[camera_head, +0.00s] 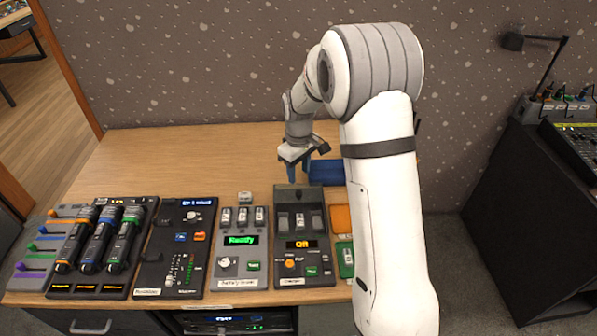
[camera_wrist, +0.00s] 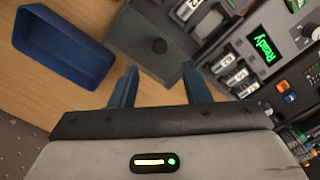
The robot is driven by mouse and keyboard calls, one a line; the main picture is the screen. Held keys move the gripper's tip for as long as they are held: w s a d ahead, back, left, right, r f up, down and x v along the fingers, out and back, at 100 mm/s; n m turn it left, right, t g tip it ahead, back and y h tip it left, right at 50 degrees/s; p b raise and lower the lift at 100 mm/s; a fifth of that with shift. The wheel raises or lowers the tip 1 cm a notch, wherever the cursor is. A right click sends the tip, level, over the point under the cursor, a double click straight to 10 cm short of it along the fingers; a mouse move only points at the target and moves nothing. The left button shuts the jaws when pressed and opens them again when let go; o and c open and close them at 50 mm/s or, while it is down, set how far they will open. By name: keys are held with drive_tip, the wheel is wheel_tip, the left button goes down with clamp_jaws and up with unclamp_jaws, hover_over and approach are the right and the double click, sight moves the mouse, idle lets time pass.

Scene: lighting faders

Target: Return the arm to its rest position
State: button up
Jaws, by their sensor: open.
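My white arm reaches over the wooden desk (camera_head: 150,165) from the right. My gripper (camera_head: 302,172) is above the desk behind the row of consoles, with its blue fingers pointing down. In the wrist view my gripper (camera_wrist: 160,85) has two blue fingers spread apart with nothing between them. A dark grey console (camera_head: 305,240) with an orange "Off" display is in front of the gripper. In the wrist view part of a grey box with a dark knob (camera_wrist: 158,46) lies just beyond the fingertips. My forearm hides part of the desk's right side.
A blue open bin (camera_head: 326,172) is beside the gripper and shows empty in the wrist view (camera_wrist: 62,48). A console with a green "Ready" display (camera_head: 240,262), a fader panel (camera_head: 176,250) and several handheld microphones (camera_head: 97,240) line the front. The back left desk is clear.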

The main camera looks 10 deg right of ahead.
drive_tip(key=s+d+r+m+t, duration=0.1)
drive_tip(key=s+d+r+m, duration=0.3)
drive_tip(key=s+r, duration=0.95)
drive_tip(key=s+d+r+m+t, duration=0.1)
drive_tip(key=s+m, duration=0.3)
drive_tip(key=s, duration=1.1)
drive_tip(key=shift+s+d+r+t, duration=0.15)
drive_tip(key=shift+s+d+t, duration=0.2)
drive_tip(key=shift+d, duration=0.3)
